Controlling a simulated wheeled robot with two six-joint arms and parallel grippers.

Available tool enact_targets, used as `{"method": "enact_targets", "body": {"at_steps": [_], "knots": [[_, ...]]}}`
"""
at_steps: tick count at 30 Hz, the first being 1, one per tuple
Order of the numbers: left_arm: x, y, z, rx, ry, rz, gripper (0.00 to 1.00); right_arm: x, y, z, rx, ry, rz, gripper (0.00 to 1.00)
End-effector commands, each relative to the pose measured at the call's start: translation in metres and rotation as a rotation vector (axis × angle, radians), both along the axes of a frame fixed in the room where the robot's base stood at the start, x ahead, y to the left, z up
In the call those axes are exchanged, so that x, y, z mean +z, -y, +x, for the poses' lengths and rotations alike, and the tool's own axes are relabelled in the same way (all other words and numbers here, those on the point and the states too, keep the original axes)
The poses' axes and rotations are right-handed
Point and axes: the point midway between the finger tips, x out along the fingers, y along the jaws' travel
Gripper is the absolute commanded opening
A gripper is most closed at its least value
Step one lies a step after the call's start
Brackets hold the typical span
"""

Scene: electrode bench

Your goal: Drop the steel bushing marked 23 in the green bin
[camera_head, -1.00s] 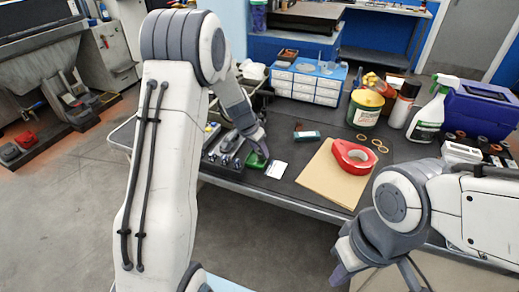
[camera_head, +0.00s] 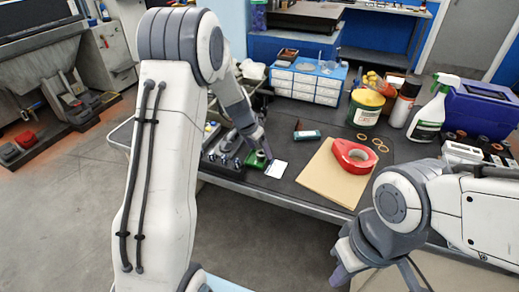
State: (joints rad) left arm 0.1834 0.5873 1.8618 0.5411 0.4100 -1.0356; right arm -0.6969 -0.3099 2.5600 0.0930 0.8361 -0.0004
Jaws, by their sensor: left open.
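A small green bin (camera_head: 251,160) sits near the table's front edge, partly covered by my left gripper. My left gripper (camera_head: 264,153) is open, pointing down at the bin's right side. Several small metallic parts (camera_head: 226,157) stand in a dark holder just left of the bin. No marking 23 can be read, and I cannot tell which part is the bushing or whether one lies in the bin. My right gripper (camera_head: 368,277) hangs at the bottom, away from the bin. Its fingertips are partly cut off.
A white card (camera_head: 276,169) lies right of the green bin. A green tin (camera_head: 365,108), a spray bottle (camera_head: 430,115), a blue crate (camera_head: 482,105) and a drawer unit (camera_head: 306,86) stand behind.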

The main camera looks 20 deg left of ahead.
Motion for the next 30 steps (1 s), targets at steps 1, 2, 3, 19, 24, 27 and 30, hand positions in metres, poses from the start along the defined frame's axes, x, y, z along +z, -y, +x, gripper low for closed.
{"method": "enact_targets", "body": {"at_steps": [1, 2, 3, 19, 24, 27, 30], "knots": [[0.008, -0.001, -0.002, 0.001, 0.003, 0.001, 0.80, 0.001, 0.000, 0.000, 0.000, 0.000, 0.000, 0.00], [0.012, -0.002, -0.003, 0.002, 0.003, 0.000, 0.80, 0.001, 0.000, 0.000, 0.000, 0.000, 0.000, 0.00], [0.019, -0.003, -0.006, 0.002, 0.005, 0.001, 0.80, 0.002, 0.000, 0.000, 0.000, 0.000, 0.000, 0.00], [0.091, -0.014, -0.035, 0.001, 0.001, 0.000, 0.80, 0.006, 0.000, 0.000, 0.000, 0.000, 0.000, 0.00], [0.092, -0.014, -0.035, 0.001, 0.000, 0.000, 0.80, 0.006, 0.000, 0.000, 0.000, 0.000, 0.000, 0.00], [0.092, -0.014, -0.035, 0.001, 0.000, 0.000, 0.80, 0.006, 0.000, 0.000, 0.000, 0.000, 0.000, 0.00], [0.093, -0.014, -0.035, 0.001, 0.000, 0.001, 0.80, 0.007, 0.000, 0.000, 0.000, 0.000, 0.000, 0.00]]}}
